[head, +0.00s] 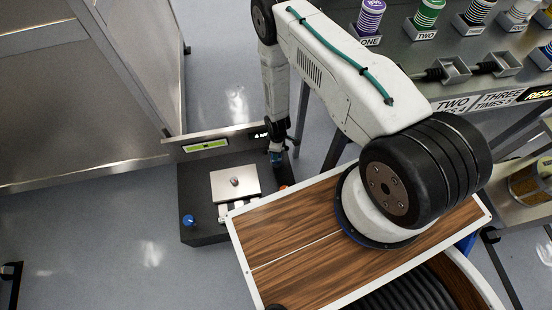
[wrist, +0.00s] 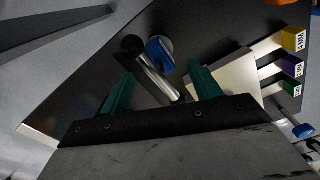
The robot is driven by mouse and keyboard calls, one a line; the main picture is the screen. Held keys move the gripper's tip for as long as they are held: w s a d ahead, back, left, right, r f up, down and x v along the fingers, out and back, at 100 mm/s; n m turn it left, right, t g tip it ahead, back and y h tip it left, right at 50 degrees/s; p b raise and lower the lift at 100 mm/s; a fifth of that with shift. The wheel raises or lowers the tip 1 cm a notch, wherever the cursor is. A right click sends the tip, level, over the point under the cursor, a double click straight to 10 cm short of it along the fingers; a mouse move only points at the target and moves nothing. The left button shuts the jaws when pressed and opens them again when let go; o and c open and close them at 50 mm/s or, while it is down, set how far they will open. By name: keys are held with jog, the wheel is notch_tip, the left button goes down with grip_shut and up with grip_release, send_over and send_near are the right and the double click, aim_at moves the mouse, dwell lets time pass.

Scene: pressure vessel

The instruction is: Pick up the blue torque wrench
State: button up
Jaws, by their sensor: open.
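A small blue piece (head: 276,158), which looks like part of the blue torque wrench, shows at the back right of a dark box-like stand (head: 205,232). In the wrist view a rounded blue piece (wrist: 160,53) lies beside a silver rod (wrist: 158,80) with a black ball end. I cannot tell if rod and blue piece are one tool. My gripper (wrist: 163,74) is open, its green fingers on either side of the rod's lower part, with gaps at both sides. In the head view my gripper (head: 277,148) points down over the blue piece and partly hides it.
The stand carries a metal plate (head: 226,184), a blue knob (head: 188,220) and a lit display (head: 206,145) behind. A metal cabinet (head: 85,90) stands left; a labelled bench (head: 418,62) stands right.

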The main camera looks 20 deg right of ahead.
jog(key=f, duration=0.4)
jog(key=shift+w+a+f, duration=0.15)
jog(key=shift+w+f, duration=0.1)
jog(key=shift+f, duration=0.15)
grip_shut()
